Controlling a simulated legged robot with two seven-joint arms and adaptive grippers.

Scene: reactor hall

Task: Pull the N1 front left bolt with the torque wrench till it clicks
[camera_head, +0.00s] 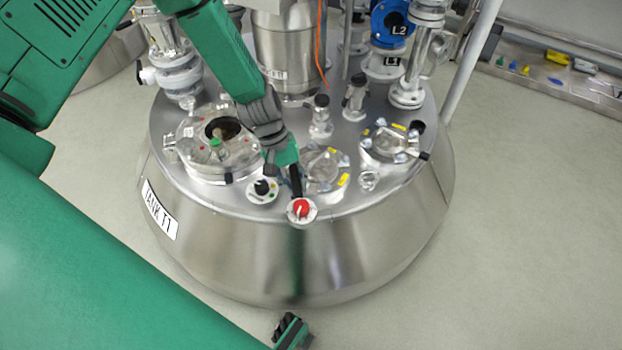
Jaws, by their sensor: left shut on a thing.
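My left gripper (287,160) is over the front part of the tank lid, between the left flange and the middle flange. It is shut on a dark bar (296,183), which looks like the torque wrench. Most of the bar is hidden by the gripper, and I cannot tell whether its head sits on a bolt. Three round flanges stand on the lid: left (232,166), middle (324,171) and right (390,146). Their bolts are small, and no N1 label is readable.
A red knob (301,208) and a black knob (262,188) sit at the lid's front edge, close to the gripper. Valves and pipes crowd the back of the steel tank (345,262). Open floor (540,235) lies to the right.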

